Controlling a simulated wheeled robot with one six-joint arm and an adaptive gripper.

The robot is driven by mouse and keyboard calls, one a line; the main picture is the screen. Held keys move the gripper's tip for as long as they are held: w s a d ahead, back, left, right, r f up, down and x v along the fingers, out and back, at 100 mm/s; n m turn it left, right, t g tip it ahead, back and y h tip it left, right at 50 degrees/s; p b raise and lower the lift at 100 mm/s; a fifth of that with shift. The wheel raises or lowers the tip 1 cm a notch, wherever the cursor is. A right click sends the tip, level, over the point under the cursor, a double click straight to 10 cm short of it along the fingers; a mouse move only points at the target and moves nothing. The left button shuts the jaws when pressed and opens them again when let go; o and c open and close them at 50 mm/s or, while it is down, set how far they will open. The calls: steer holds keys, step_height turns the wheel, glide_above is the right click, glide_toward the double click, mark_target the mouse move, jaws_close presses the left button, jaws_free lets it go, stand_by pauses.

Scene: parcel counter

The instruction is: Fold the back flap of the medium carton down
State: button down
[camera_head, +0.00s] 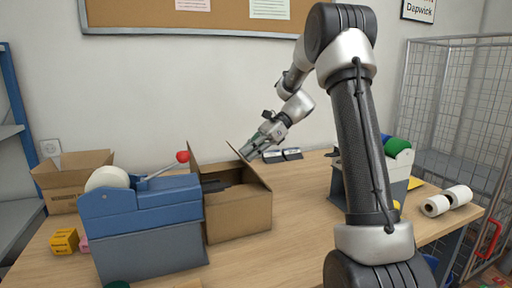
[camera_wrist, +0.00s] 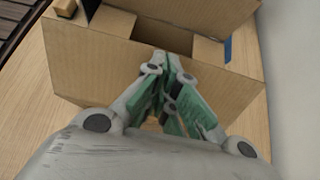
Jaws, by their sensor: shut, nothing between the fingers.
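The medium carton (camera_head: 238,219) stands open on the counter in the head view. One flap (camera_head: 195,165) stands up at its left. Another flap (camera_head: 250,168) slants up at its right rear, seen nearly edge-on. My gripper (camera_head: 247,151) is just behind this slanting flap, outside the carton. In the wrist view the gripper (camera_wrist: 172,72) is shut and empty, its fingertips over the upper part of the nearest cardboard panel (camera_wrist: 95,65). I cannot tell whether they touch it. Another flap (camera_wrist: 205,12) stands up on the far side of the opening. The carton's inside is dark.
A blue tape dispenser (camera_head: 150,240) with a red-knobbed lever stands close left of the carton. Dark devices (camera_head: 283,155) lie behind the gripper. White rolls (camera_head: 448,201) lie at the right, near a wire cage.

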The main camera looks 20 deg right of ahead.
steer(key=shift+a+f+h, duration=0.1)
steer(key=shift+a+h, duration=0.35)
steer(key=shift+h, duration=0.05)
stand_by(0.4)
steer(key=shift+a+f+h, duration=0.2)
steer(key=shift+a+h, duration=0.3)
steer(key=shift+h, duration=0.2)
steer(key=h, duration=0.1)
steer(key=a+f+h, duration=0.1)
steer(key=shift+a+h, duration=0.3)
steer(key=a+f+h, duration=0.1)
steer(key=h, duration=0.1)
steer(key=a+f+h, duration=0.1)
steer(key=f+h, duration=0.1)
steer(key=shift+f, duration=0.2)
